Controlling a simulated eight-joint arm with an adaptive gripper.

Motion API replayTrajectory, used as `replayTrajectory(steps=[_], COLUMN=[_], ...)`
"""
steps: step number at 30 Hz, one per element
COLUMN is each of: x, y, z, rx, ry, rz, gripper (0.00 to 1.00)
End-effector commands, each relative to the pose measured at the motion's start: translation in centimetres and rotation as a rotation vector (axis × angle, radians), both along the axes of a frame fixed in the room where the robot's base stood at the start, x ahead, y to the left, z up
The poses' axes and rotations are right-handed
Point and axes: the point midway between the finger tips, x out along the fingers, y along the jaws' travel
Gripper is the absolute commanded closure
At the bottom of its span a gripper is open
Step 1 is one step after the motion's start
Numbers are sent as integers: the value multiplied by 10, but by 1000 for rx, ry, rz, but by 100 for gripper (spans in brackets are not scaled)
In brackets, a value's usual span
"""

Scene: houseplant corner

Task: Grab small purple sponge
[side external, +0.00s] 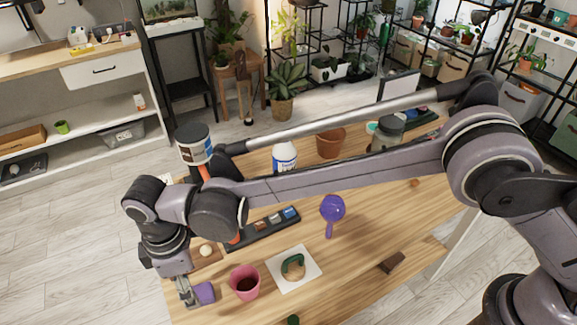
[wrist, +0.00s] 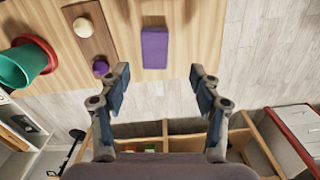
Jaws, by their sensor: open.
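The small purple sponge (wrist: 154,47) is a flat rectangular block lying on the wooden table close to its edge in the wrist view. In the side view a purple block (side external: 204,293) shows right beside my gripper (side external: 187,296), at the table's near left corner. In the wrist view my gripper (wrist: 160,85) has its two fingers spread apart with nothing between them. The sponge lies ahead of the fingertips, within the width of the gap. Whether a finger touches it cannot be told.
A wooden board with a pale ball (wrist: 83,27) and a small purple ball (wrist: 100,67) lie left of the sponge. A pink pot (side external: 245,282) stands near my gripper. A white square (side external: 293,270), purple scoop (side external: 332,208) and dark tray (side external: 262,232) lie farther right.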

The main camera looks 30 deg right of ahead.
Motion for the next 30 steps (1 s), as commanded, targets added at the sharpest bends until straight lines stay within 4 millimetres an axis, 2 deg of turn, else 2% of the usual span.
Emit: replayTrajectory(steps=[5, 15, 25, 26, 30], x=[1, 8, 8, 8, 8], y=[-1, -3, -3, -3, -3], z=[-10, -52, -59, -59, -59], rx=[0, 1, 1, 1, 1], ry=[0, 0, 0, 0, 0], rz=[-1, 0, -1, -1, -1], gripper=[36, 36, 36, 39, 79])
